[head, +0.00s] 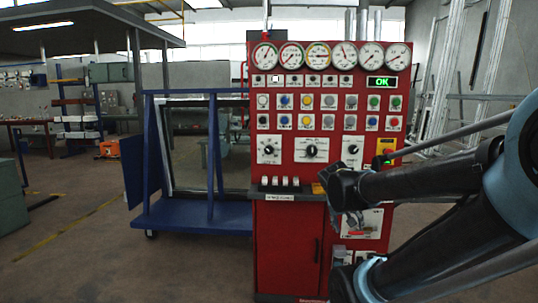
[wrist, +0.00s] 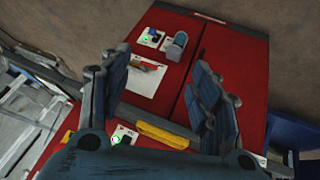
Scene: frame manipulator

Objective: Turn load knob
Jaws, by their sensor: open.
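A red control panel (head: 290,215) stands ahead in the head view. Two black knobs on white plates, a left knob (head: 268,149) and a middle knob (head: 311,150), sit midway up it. A third plate (head: 352,150) is at their right. The labels are too small to read, so I cannot tell which is the load knob. My gripper (head: 335,186) is in front of the panel, below and right of the middle knob. In the wrist view my gripper (wrist: 158,78) is open, its fingers spread with nothing between them, over the panel's red lower front (wrist: 230,75).
Gauges (head: 318,55), a green OK display (head: 381,82) and rows of buttons (head: 329,101) fill the upper panel. A yellow strip (wrist: 163,134) shows below the fingers. A blue rack (head: 190,222) stands left of the panel.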

